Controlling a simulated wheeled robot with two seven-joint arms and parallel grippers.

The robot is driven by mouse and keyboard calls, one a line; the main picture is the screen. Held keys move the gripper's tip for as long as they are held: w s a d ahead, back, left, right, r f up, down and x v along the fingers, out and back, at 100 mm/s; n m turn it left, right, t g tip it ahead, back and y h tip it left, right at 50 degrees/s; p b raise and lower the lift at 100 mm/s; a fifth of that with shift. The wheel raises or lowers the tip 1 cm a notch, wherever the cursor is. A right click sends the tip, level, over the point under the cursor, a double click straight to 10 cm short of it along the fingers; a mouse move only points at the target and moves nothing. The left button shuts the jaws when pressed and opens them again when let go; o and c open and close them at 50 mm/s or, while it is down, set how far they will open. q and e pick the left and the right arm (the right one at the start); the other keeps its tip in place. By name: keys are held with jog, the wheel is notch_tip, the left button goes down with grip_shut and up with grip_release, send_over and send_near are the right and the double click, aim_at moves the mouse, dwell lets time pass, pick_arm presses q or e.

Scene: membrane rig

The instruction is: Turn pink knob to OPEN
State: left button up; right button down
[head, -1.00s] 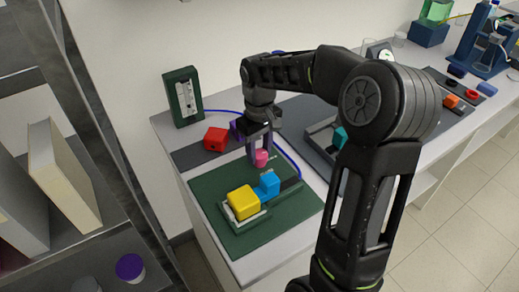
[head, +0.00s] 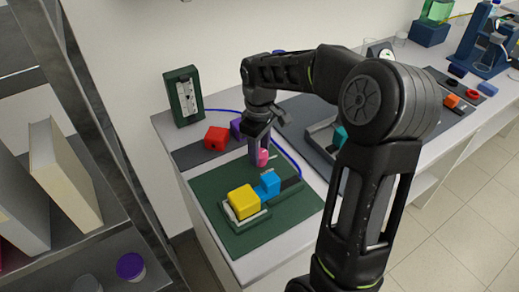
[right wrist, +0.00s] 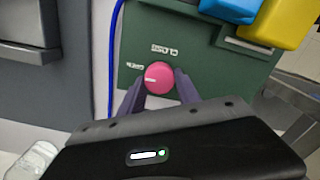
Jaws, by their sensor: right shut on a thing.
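The pink knob (head: 263,157) sits on the dark green board (head: 215,190), beside a blue block (head: 269,184) and a yellow block (head: 242,202). In the right wrist view the pink knob (right wrist: 159,77) is round, with a white mark pointing left in the picture. Small white lettering stands above it and to its left on the board. My right gripper (head: 259,156) comes down from above, shut on the pink knob. Its two fingers (right wrist: 159,88) touch the knob's two sides in the wrist view. My left gripper is not in view.
A red block (head: 216,139) and a purple block (head: 236,128) stand behind the board. A blue tube (head: 291,160) runs past its right side. A green gauge panel (head: 184,97) stands at the back left. A shelf with binders (head: 62,180) is at the left.

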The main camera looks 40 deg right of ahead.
jog(key=c, duration=0.9)
grip_release()
jog(key=shift+o, duration=0.2)
notch_tip(320, 180, up, 8)
jog(key=shift+f+b, duration=0.1)
jog(key=shift+b, duration=0.3)
